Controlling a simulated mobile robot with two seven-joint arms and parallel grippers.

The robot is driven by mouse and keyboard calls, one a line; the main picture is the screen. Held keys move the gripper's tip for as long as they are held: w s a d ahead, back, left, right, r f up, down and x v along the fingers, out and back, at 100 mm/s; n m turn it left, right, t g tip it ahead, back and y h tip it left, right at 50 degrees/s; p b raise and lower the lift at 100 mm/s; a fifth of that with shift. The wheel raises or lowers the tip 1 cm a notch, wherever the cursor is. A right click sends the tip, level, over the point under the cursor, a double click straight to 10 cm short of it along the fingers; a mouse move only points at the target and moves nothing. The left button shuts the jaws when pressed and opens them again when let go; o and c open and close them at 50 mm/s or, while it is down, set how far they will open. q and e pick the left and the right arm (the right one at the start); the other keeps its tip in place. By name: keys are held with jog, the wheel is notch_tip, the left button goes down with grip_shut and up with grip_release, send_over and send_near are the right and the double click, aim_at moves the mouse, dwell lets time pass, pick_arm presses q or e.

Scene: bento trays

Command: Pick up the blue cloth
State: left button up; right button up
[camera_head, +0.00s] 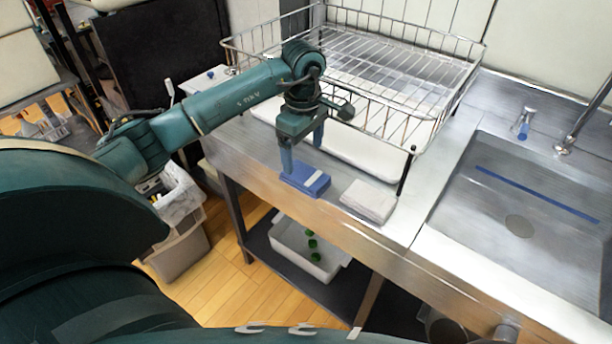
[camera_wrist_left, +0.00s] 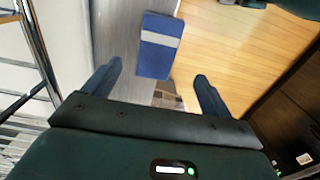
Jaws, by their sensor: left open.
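The blue cloth (camera_head: 306,181) lies folded on the steel counter near its front edge, with a pale band across it. It also shows in the left wrist view (camera_wrist_left: 156,60), ahead of the fingers and between their lines. My left gripper (camera_head: 304,160) points down above the cloth's left part, open and empty. In the left wrist view its two fingers (camera_wrist_left: 156,82) are spread wide apart. Whether a fingertip touches the cloth cannot be told from the head view. My right gripper does not show.
A folded white cloth (camera_head: 369,200) lies right of the blue one. A wire dish rack (camera_head: 412,148) stands behind. A sink (camera_head: 520,190) with a tap is at the right. Below the counter is a white bin (camera_head: 290,249) with green items. A waste bin (camera_head: 180,252) stands at the left.

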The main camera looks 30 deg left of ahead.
aim_at(305, 174)
pick_arm(q)
jog(key=shift+w+f+p, duration=0.2)
jog(key=shift+f+p, duration=0.5)
jog(key=shift+f, duration=2.8)
jog(key=shift+c, duration=0.5)
jog(key=c, duration=1)
jog(key=shift+r, duration=0.1)
